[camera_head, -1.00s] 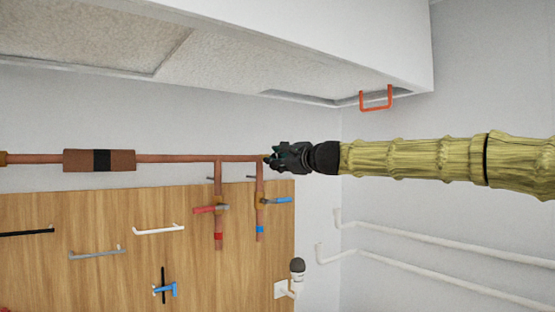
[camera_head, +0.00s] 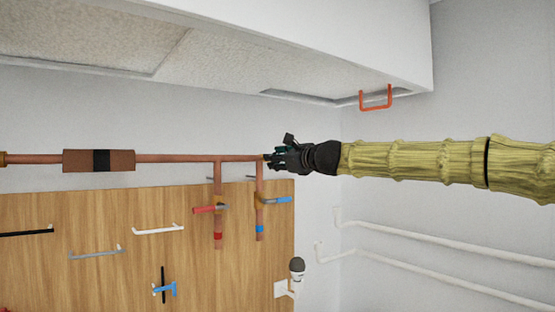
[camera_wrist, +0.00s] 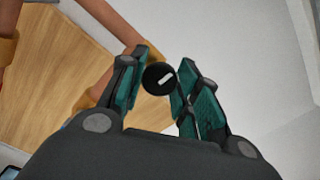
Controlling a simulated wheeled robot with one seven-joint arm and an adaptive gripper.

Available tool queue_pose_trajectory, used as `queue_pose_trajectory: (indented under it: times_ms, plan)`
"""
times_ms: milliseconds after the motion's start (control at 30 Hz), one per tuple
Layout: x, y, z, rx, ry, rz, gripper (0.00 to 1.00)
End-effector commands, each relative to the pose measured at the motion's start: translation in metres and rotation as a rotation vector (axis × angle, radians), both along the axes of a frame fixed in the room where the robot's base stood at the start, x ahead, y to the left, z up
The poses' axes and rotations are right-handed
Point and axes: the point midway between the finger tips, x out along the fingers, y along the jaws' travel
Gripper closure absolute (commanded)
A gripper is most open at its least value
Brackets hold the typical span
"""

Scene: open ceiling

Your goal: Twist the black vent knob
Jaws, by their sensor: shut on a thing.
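The black vent knob (camera_wrist: 157,77) shows in the wrist view as a round black disc with a short white mark on its face. It sits between the fingertips of my gripper (camera_wrist: 158,82), with a teal-padded finger on each side. My gripper is shut on the knob. In the head view my gripper (camera_head: 272,158) is at the right end of the copper pipe and covers the knob, so the knob is hidden there.
A copper pipe (camera_head: 180,158) runs left from my gripper. Two branches with a red lever (camera_head: 204,209) and a blue lever (camera_head: 281,200) hang below. A wooden panel (camera_head: 100,220) with handles is behind. An orange handle (camera_head: 375,107) is above right; white pipes (camera_head: 440,239) are below right.

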Motion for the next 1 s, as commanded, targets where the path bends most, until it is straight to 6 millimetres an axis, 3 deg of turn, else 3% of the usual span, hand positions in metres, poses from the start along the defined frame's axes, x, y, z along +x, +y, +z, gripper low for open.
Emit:
queue_pose_trajectory:
  times_ms: [133,167,267,667,1000]
  plan:
    - [0.000,-0.001,0.000,0.000,0.000,-0.001,0.92]
    - [0.000,-0.001,0.000,0.000,0.000,-0.001,0.62]
    - [0.000,0.000,0.000,0.000,0.000,-0.001,0.46]
    - [-0.002,-0.002,0.000,0.000,0.000,0.000,0.46]
    - [-0.034,-0.027,0.000,0.002,-0.001,0.000,0.46]
